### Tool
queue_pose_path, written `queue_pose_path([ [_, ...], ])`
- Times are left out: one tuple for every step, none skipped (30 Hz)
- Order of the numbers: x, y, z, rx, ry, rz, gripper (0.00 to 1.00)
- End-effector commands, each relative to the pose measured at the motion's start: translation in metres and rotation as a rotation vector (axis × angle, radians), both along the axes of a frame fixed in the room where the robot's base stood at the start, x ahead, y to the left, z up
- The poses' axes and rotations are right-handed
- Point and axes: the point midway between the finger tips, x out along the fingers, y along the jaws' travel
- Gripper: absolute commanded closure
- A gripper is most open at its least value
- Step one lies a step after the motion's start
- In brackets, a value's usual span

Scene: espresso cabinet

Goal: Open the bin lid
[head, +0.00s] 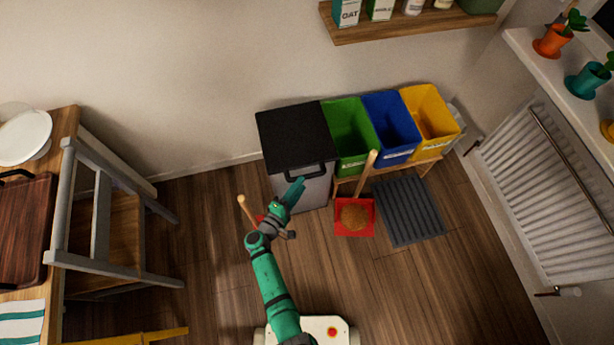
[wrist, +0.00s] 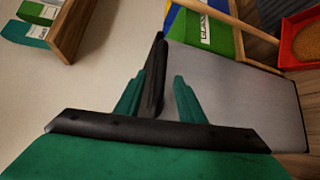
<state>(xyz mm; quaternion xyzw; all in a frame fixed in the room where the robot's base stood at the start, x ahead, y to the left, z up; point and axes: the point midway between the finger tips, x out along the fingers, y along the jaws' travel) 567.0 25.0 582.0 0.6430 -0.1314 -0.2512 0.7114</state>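The bin (head: 302,190) is a grey box with a flat black lid (head: 292,130), which lies shut on top. A black handle (head: 306,172) sticks out at the lid's front edge. My gripper (head: 298,184) is at the bin's front, by the handle. In the wrist view, my gripper's two teal fingers (wrist: 160,82) stand apart. A black bar (wrist: 154,78), which looks like the lid's edge or handle, shows between them, with a gap to the right finger. I cannot tell whether the left finger touches it. The grey bin front (wrist: 235,90) fills the right side there.
Green (head: 350,140), blue (head: 391,130) and yellow (head: 430,120) open bins stand right of the bin on a wooden stand. A red dustpan (head: 342,228) with a brown brush and a grey mat (head: 408,210) lie in front. A chair (head: 100,200) stands left.

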Motion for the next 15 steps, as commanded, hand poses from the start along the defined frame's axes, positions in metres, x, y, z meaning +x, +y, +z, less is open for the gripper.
queue_pose_path([
  [0.008,-0.006,-0.001,0.0,0.0,-0.001,0.64],
  [0.013,-0.008,-0.002,0.0,0.0,-0.001,0.64],
  [0.019,-0.012,-0.002,-0.001,-0.001,-0.002,0.64],
  [0.022,-0.015,-0.003,-0.001,0.0,-0.002,0.64],
  [0.026,-0.017,-0.004,-0.001,0.0,-0.001,0.64],
  [0.031,-0.019,-0.005,0.0,0.0,0.0,0.64],
  [0.034,-0.021,-0.005,0.0,0.0,0.0,0.64],
  [0.037,-0.023,-0.006,0.0,0.001,0.0,0.64],
  [0.04,-0.025,-0.007,0.001,0.001,0.0,0.64],
  [0.042,-0.026,-0.007,0.001,-0.001,0.0,0.64],
  [0.044,-0.028,-0.007,0.001,-0.001,0.0,0.64],
  [0.046,-0.029,-0.008,0.001,0.001,0.0,0.64],
  [0.047,-0.03,-0.008,0.001,0.002,0.001,0.64],
  [0.048,-0.03,-0.009,0.001,0.002,0.001,0.64],
  [0.049,-0.031,-0.009,0.001,0.002,0.001,0.64],
])
